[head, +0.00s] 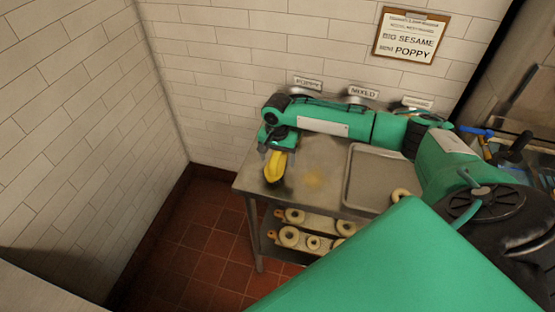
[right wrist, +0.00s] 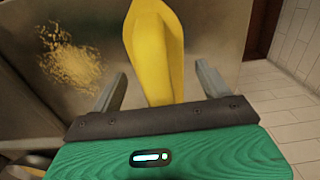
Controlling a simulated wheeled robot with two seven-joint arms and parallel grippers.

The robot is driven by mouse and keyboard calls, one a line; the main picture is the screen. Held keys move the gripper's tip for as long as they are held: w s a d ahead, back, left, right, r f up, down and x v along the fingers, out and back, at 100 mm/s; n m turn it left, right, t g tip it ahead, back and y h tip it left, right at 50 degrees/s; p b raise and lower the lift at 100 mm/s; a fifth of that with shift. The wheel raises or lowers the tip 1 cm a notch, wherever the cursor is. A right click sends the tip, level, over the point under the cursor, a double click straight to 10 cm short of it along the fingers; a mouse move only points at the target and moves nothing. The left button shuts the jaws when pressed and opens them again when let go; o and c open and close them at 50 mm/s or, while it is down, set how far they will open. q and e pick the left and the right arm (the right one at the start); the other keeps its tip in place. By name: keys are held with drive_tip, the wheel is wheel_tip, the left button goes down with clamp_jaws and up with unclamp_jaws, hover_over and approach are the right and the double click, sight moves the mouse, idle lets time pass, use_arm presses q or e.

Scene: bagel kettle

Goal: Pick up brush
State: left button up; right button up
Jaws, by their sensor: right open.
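In the right wrist view the yellow brush (right wrist: 155,40) lies between the two fingers. My right gripper (head: 278,150) is open above and around the near part of the brush, with a gap on each side; it also shows in the right wrist view (right wrist: 160,85). The brush's end nearest the gripper is hidden by the gripper body. My left gripper is not in view.
A patch of seeds (head: 314,180) lies on the table right of the brush. A metal tray (head: 350,180) with a bagel (head: 400,194) stands farther right. Labelled bowls line the back wall. Boards with several bagels (head: 312,228) are on the lower shelf.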

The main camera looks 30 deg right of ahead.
drive_tip(key=c, duration=1.1)
drive_tip(key=shift+r, duration=0.15)
drive_tip(key=shift+c, duration=0.2)
wheel_tip(320, 180, up, 20)
drive_tip(key=b, duration=0.3)
